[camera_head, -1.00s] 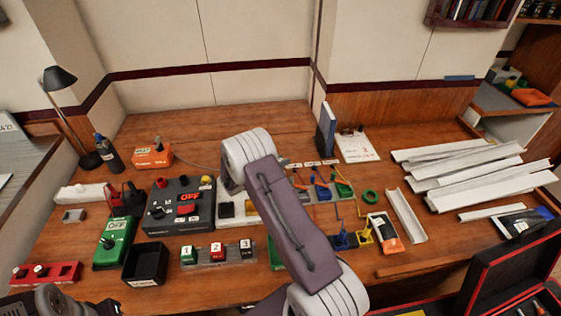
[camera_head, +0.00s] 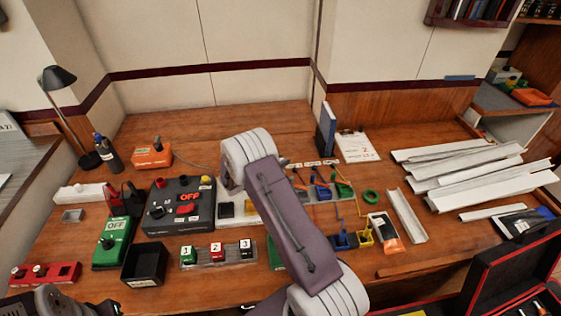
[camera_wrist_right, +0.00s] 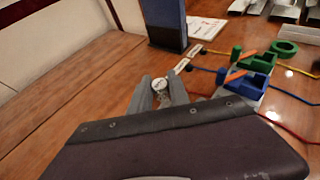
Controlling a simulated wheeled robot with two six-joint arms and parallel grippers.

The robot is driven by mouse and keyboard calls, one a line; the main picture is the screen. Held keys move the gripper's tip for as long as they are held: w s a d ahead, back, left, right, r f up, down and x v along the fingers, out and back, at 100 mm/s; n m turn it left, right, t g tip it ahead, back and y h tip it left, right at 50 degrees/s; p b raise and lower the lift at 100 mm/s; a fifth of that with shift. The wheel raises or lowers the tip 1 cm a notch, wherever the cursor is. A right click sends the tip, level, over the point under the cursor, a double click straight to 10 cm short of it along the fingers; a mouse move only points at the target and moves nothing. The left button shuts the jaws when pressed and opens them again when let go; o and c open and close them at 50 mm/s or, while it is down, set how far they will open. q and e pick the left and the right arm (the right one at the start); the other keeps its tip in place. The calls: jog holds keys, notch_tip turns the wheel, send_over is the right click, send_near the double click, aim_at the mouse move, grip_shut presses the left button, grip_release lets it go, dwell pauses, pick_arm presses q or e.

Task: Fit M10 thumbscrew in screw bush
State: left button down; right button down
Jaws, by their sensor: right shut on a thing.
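My right gripper (camera_wrist_right: 160,92) is shut on a small round pale metal piece (camera_wrist_right: 159,84), which looks like the head of the thumbscrew. It shows between the two grey fingertips in the right wrist view, over the bare wooden bench. The screw's shank is hidden. In the head view my right arm's grey and purple links cover the gripper and part of the bench behind it. I cannot pick out the screw bush in either view. The fingers of my left gripper do not show.
A blue upright block (camera_wrist_right: 164,24) stands just beyond the fingers. Green (camera_wrist_right: 252,60) and blue (camera_wrist_right: 235,86) clamps with wires lie to the right. A dark control box (camera_head: 180,205), green OFF box (camera_head: 113,243) and black bin (camera_head: 145,265) stand left. Bare bench (camera_wrist_right: 60,80) lies left of the fingers.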

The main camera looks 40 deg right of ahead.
jog(key=shift+f+b, duration=1.4)
jog(key=shift+f, duration=0.2)
jog(key=c, duration=1.2)
grip_release()
jog(key=shift+o, duration=0.2)
jog(key=v, duration=0.9)
